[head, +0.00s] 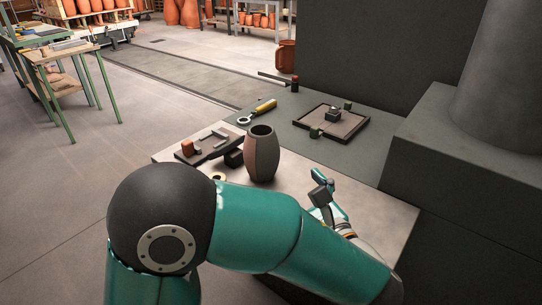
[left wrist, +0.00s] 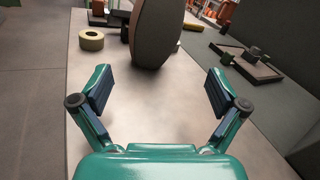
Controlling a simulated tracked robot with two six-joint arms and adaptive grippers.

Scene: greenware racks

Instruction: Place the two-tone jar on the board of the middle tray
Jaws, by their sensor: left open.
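The two-tone jar (head: 262,154), brownish-red on one side and grey-olive on the other, stands upright on the pale part of the worktop. In the left wrist view its lower body (left wrist: 156,35) is ahead of my open fingers, apart from them. My left gripper (head: 321,187) is open and empty, low over the worktop, to the right of and nearer than the jar; its two fingers (left wrist: 160,88) show wide apart. One tray (head: 354,133) lies on the dark mat, another (head: 217,153) left of the jar. I cannot tell which is the middle tray. My right gripper is not in view.
The right tray bears a dark block (head: 333,114), with green blocks (head: 315,132) at its edges. A yellowish ring (left wrist: 91,40) is left of the jar. Bare worktop lies before my gripper.

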